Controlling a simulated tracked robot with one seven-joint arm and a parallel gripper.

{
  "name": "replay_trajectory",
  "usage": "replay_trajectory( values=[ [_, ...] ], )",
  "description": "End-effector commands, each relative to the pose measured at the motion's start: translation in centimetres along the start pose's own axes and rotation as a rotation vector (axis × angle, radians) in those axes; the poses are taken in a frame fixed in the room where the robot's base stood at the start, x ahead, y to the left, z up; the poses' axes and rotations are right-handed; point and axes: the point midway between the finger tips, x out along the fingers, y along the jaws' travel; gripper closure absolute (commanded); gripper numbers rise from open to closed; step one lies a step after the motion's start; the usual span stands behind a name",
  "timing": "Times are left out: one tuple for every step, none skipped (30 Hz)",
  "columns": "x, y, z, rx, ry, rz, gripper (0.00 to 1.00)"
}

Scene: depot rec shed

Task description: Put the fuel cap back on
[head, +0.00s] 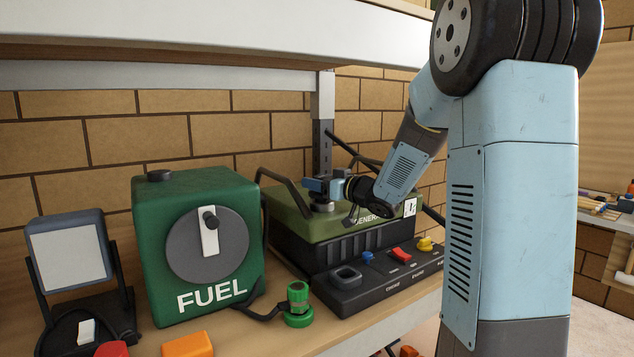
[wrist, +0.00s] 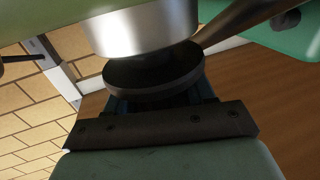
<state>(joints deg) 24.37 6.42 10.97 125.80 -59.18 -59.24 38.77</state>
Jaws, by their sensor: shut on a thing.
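The green generator (head: 345,215) stands against the brick wall, with a silver filler neck on its top. In the wrist view, which looks upside down, the silver neck (wrist: 145,32) meets the dark round fuel cap (wrist: 155,75). My gripper (head: 318,187) is over the generator's top left and shut on the cap. The cap lies at the neck's open end, slightly off to one side; I cannot tell whether they touch. My fingers are mostly hidden behind the cap.
A green FUEL tank (head: 180,290) with a round dial stands left of the generator. A work lamp (head: 70,255) is at the far left. A switch panel (head: 385,275) fronts the generator. A shelf (head: 200,75) hangs overhead, with a metal post (head: 322,120) behind.

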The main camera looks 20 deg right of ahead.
Motion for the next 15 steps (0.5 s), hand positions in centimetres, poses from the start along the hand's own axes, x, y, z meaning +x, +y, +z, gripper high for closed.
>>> replay_trajectory(
  values=[
    [0.01, 0.00, 0.08, 0.000, 0.000, 0.000, 0.80],
    [0.01, 0.01, 0.13, 0.001, 0.000, 0.000, 0.80],
    [0.01, 0.01, 0.20, 0.001, 0.000, 0.000, 0.80],
    [0.01, 0.01, 0.25, 0.001, 0.000, 0.000, 0.80],
    [0.01, 0.02, 0.30, 0.001, 0.000, 0.000, 0.80],
    [0.01, 0.02, 0.36, 0.001, 0.000, 0.000, 0.80],
    [0.01, 0.02, 0.40, 0.001, 0.000, 0.000, 0.80],
    [0.01, 0.03, 0.45, 0.001, 0.001, 0.000, 0.80],
    [0.01, 0.03, 0.51, 0.001, 0.001, 0.000, 0.80],
    [0.01, 0.03, 0.55, 0.001, 0.001, 0.000, 0.80],
    [0.01, 0.03, 0.60, 0.001, 0.001, 0.000, 0.80],
    [0.01, 0.03, 0.67, 0.001, 0.001, 0.000, 0.80],
    [0.01, 0.03, 0.71, 0.001, 0.001, 0.000, 0.80],
    [0.01, 0.03, 0.76, 0.001, 0.001, 0.000, 0.80],
    [0.01, 0.03, 0.82, 0.001, 0.001, 0.000, 0.80]
  ],
)
